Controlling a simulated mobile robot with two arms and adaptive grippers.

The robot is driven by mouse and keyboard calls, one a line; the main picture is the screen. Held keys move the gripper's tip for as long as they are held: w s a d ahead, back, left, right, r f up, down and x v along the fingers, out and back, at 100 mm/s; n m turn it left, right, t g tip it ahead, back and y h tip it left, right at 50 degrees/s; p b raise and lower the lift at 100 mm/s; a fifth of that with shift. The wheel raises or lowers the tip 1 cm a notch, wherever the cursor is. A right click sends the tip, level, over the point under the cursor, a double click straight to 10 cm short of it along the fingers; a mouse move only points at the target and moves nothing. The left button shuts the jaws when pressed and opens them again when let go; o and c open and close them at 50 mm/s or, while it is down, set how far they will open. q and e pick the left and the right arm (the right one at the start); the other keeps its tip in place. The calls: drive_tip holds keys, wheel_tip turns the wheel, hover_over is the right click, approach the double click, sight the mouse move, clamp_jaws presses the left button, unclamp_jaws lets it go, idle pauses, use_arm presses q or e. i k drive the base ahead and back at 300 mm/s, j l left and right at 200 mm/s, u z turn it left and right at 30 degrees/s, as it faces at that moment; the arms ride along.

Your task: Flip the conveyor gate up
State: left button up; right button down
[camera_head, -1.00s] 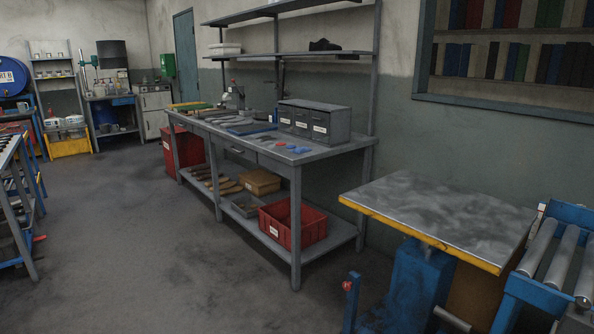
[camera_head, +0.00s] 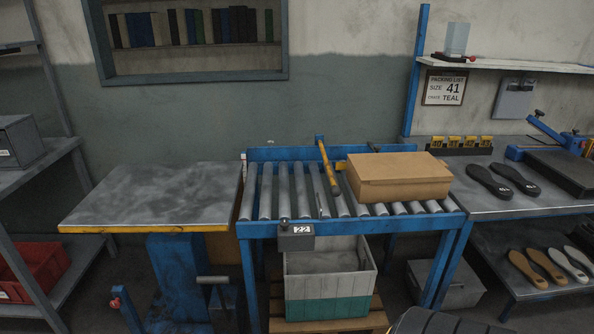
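The roller conveyor (camera_head: 285,190) stands in the middle of the head view, with a blue frame and grey rollers. A yellow bar with a blue end, which looks like the conveyor gate (camera_head: 329,168), lies slanted across the rollers from the back rail toward the front. I cannot tell exactly how it is hinged or how high it sits. A closed brown cardboard box (camera_head: 400,178) rests on the rollers just right of the bar.
A grey-topped lift table (camera_head: 150,195) with a yellow edge adjoins the conveyor's left end. A white and teal crate (camera_head: 328,283) sits below the conveyor, under a box marked 22 (camera_head: 296,237). A bench (camera_head: 500,205) with dark soles stands at the right.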

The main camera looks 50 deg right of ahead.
sight(335, 191)
drive_tip(key=z, duration=1.95)
